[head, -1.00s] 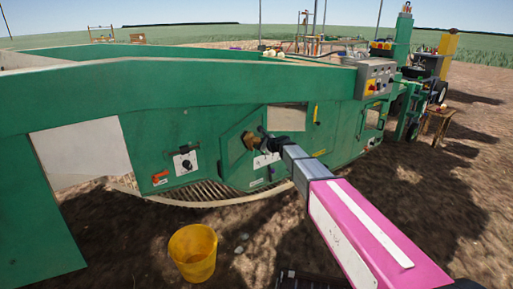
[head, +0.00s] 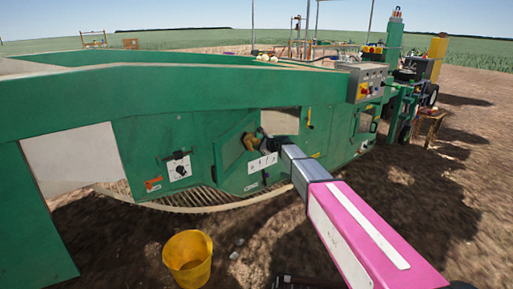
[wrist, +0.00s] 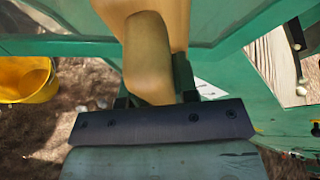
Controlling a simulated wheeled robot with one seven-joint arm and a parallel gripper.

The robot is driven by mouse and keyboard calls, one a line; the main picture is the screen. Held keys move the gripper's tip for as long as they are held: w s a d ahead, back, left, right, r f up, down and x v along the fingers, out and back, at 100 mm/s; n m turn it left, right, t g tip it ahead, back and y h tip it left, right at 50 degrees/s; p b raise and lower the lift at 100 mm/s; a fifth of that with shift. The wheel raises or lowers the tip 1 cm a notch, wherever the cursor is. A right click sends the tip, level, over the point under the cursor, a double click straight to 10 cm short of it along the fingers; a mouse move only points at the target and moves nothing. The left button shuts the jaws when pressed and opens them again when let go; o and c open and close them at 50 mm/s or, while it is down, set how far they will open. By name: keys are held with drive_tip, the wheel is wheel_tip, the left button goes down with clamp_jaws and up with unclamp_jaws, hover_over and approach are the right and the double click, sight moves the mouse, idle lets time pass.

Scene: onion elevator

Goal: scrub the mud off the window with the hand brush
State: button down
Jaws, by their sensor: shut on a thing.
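My gripper (head: 266,145) is shut on a tan hand brush (head: 249,142), out in front of a framed, angled opening in the green machine wall. This looks like the window (head: 231,150). In the wrist view, the brush (wrist: 150,58) stands up between the jaws (wrist: 155,97) and hides much of what is behind it. Greyish-green panes (wrist: 55,12) show on both sides of it. I cannot tell whether the bristles touch the pane. No mud on it can be made out clearly.
A yellow bucket (head: 188,258) stands on the soil below the wall; it also shows in the wrist view (wrist: 27,80). A slatted grate (head: 190,196) curves out under the panel. A control box (head: 370,80) sits on the machine's right. Open soil lies to the right.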

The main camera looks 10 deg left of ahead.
drive_tip(key=w, duration=0.2)
drive_tip(key=w+d, duration=0.1)
drive_tip(key=shift+w+d, duration=0.15)
drive_tip(key=shift+w, duration=0.2)
drive_tip(key=shift+s, duration=0.1)
drive_tip(key=shift+s+a, duration=0.2)
drive_tip(key=shift+s, duration=0.75)
drive_tip(key=shift+s+a, duration=0.2)
drive_tip(key=shift+s, duration=0.75)
drive_tip(key=s+a, duration=0.4)
drive_tip(key=s, duration=0.6)
drive_tip(key=shift+s+a, duration=0.25)
drive_tip(key=s+d, duration=0.2)
drive_tip(key=d, duration=0.3)
drive_tip(key=shift+d, duration=0.35)
